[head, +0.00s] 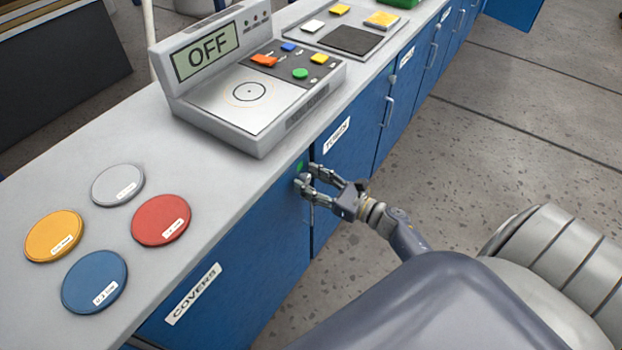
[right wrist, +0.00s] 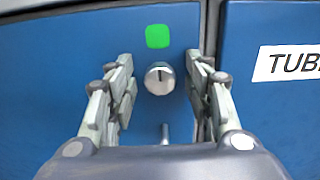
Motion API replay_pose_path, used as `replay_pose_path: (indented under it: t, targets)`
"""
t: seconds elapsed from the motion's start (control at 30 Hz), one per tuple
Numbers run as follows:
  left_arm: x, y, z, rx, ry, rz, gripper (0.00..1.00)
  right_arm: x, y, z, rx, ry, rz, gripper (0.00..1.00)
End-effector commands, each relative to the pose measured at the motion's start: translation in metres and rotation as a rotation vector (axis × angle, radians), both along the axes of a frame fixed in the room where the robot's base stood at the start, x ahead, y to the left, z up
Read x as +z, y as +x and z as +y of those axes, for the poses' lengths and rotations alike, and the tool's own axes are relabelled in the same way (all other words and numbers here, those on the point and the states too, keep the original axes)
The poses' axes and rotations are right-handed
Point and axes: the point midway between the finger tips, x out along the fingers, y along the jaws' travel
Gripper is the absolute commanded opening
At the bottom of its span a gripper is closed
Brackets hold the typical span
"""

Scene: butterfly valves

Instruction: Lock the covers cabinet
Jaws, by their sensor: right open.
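The covers cabinet (head: 222,275) is a blue door with a white COVERS label (head: 193,294), and it looks closed. In the right wrist view a round silver lock knob (right wrist: 159,78) with a dark vertical slot sits on the blue door (right wrist: 60,85). A green marker (right wrist: 157,36) is above it, and a metal handle (right wrist: 164,134) shows below. My right gripper (right wrist: 160,88) is open, with a finger on each side of the knob. Contact cannot be told. In the head view my right gripper (head: 302,183) is at the door's upper right corner and partly hides the lock. My left gripper is not seen.
The counter (head: 200,165) above holds a scale (head: 250,95) reading OFF and several coloured discs, including a red one (head: 161,220). A neighbouring blue door (head: 350,140) is close to the right. A far cabinet door (head: 515,10) stands out over the floor. Grey floor (head: 480,130) is open at right.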

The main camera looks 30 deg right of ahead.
Motion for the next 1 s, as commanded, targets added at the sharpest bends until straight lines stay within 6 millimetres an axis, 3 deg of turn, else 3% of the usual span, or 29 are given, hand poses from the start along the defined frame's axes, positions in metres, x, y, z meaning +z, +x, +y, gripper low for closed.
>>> replay_pose_path:
  t: [0.27,0.47,1.0]
  targets:
    - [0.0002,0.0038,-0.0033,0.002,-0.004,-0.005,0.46,0.0000,0.0013,0.0007,0.000,0.000,0.000,0.47]
    - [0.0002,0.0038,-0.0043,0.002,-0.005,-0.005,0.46,0.0000,0.0013,0.0006,0.000,0.000,0.000,0.02]
    - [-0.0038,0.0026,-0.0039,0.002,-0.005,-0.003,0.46,-0.0011,0.0010,0.0002,0.001,0.103,0.044,0.02]
